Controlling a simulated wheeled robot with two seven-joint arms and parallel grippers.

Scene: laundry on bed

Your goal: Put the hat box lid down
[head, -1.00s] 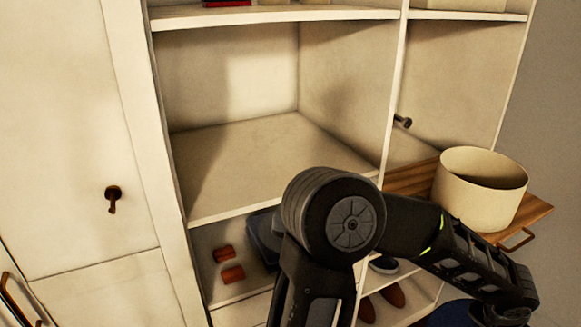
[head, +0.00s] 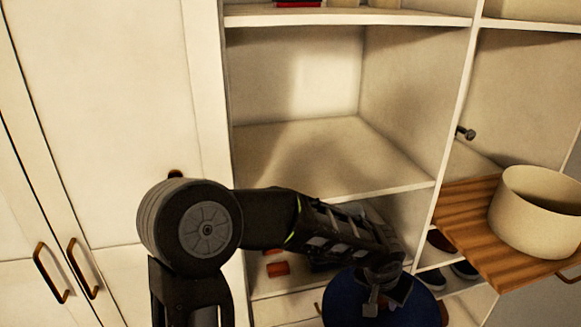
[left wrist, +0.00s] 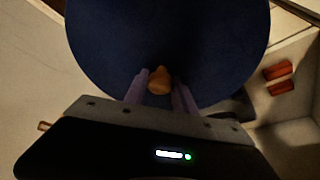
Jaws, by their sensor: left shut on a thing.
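The hat box lid (head: 345,308) is a round dark blue disc, low in the head view and partly cut off by the bottom edge. My left gripper (head: 385,290) is above it, shut on its knob. In the left wrist view the lid (left wrist: 110,40) fills the upper middle, and its small orange-tan knob (left wrist: 159,80) sits between the fingers of my left gripper (left wrist: 160,88). The open cream round box (head: 540,205) stands on a wooden pull-out shelf (head: 470,235) at the right. My right gripper is not in view.
A white wardrobe has a large empty shelf compartment (head: 320,160) in the middle. Below it are orange items (head: 278,268), and shoes (head: 465,270) lie under the wooden shelf. Closed doors with handles (head: 82,268) are on the left.

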